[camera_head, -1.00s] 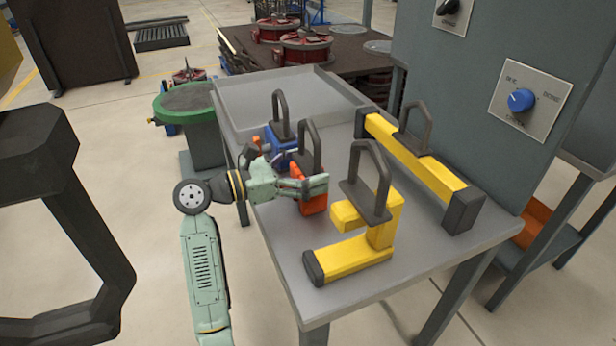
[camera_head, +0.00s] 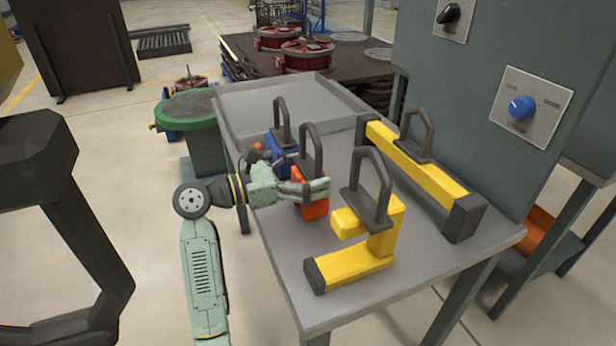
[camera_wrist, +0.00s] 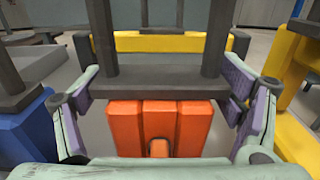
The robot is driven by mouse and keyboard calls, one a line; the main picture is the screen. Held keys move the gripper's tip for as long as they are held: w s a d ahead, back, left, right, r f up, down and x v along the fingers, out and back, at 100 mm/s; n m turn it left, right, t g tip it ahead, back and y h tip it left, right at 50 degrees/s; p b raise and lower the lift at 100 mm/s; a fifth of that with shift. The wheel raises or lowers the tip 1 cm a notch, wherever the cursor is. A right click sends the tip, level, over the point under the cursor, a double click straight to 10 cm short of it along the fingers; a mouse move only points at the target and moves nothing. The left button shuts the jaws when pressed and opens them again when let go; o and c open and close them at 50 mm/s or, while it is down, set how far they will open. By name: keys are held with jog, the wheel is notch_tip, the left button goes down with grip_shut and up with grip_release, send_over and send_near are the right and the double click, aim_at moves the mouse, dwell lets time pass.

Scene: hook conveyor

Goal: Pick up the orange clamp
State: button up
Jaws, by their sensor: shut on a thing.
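The orange clamp (camera_head: 312,207) stands upright on the grey table, with a dark grey loop handle (camera_head: 313,150) on top. My gripper (camera_head: 305,189) reaches it from the left and is shut on it at the base of the handle. In the wrist view the clamp's orange body (camera_wrist: 160,125) shows below a dark plate (camera_wrist: 158,84), with the fingers on either side. In the head view my gripper hides part of the clamp's upper body. I cannot tell whether its underside is clear of the table.
A blue clamp (camera_head: 283,152) stands just behind. A yellow C-shaped clamp (camera_head: 350,258) is close at the right front, and a long yellow bar (camera_head: 415,160) lies behind it. The table's (camera_head: 290,250) left front is bare. A control cabinet (camera_head: 480,100) stands at right.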

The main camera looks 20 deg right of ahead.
aim_at(308, 169)
notch_tip(308, 169, up, 3)
jog(key=shift+f+b, duration=0.15)
jog(key=shift+b, duration=0.25)
jog(key=shift+s+a, duration=0.15)
jog(key=shift+a, duration=0.1)
jog(key=s+a+r+b, duration=0.1)
jog(key=s+a+b, duration=0.3)
jog(key=s+a, duration=0.5)
jog(key=a, duration=0.3)
jog(key=shift+a+r, duration=0.25)
jog(key=shift+r, duration=0.1)
